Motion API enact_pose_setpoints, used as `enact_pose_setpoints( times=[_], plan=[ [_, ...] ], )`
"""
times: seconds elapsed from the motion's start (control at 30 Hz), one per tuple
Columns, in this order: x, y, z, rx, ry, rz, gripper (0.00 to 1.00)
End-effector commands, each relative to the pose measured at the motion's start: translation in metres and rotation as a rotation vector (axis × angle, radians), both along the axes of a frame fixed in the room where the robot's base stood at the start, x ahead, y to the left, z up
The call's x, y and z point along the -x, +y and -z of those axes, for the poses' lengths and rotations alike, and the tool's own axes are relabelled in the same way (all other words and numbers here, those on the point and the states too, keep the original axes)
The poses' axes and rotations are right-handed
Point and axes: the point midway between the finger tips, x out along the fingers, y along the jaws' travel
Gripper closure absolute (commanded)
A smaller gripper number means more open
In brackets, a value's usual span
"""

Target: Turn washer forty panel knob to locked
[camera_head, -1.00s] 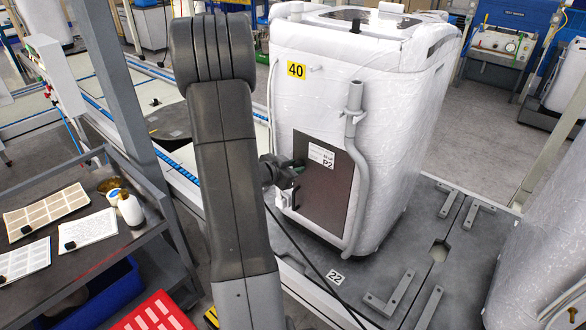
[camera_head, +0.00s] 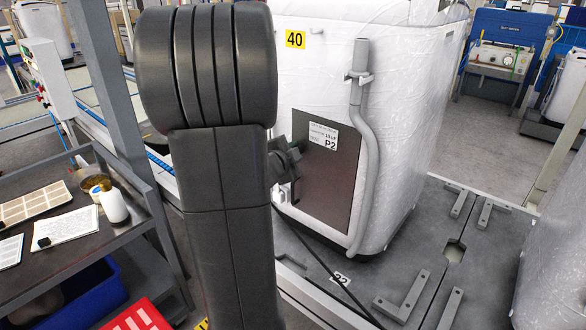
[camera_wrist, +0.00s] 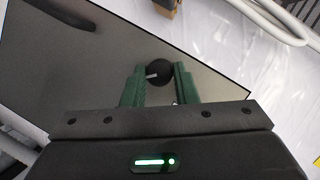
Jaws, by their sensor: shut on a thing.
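The washer (camera_head: 420,110) marked with a yellow 40 tag (camera_head: 295,40) stands wrapped in clear film. Its dark panel (camera_head: 330,185), labelled P2, is on the lower front. In the wrist view, a round black knob (camera_wrist: 160,75) with a pale pointer line sits on the panel (camera_wrist: 60,60). My gripper (camera_wrist: 158,80) has its two green fingers on either side of the knob, shut on it. In the head view my arm hides most of the gripper and the knob. The pointer's setting relative to any markings cannot be read.
A grey pipe (camera_head: 367,140) runs down the washer's front right of the panel. A dark cable (camera_head: 330,270) crosses below. A grey cart (camera_head: 90,260) with trays and a white bottle (camera_head: 113,205) stands at left. Metal brackets (camera_head: 405,295) lie on the platform at right.

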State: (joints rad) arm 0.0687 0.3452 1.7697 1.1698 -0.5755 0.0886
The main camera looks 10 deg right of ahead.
Motion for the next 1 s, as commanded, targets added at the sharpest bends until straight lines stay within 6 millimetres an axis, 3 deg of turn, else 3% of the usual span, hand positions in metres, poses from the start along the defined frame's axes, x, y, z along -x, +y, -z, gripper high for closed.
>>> enact_pose_setpoints(
  times=[0.03, 0.1, 1.0],
  plan=[
    [0.001, -0.001, 0.0097, -0.023, -0.035, 0.002, 0.97],
    [0.001, -0.0008, 0.0105, -0.059, -0.08, 0.001, 0.97],
    [0.0021, -0.0017, 0.0107, -0.429, -0.549, 0.001, 0.97]
  ],
)
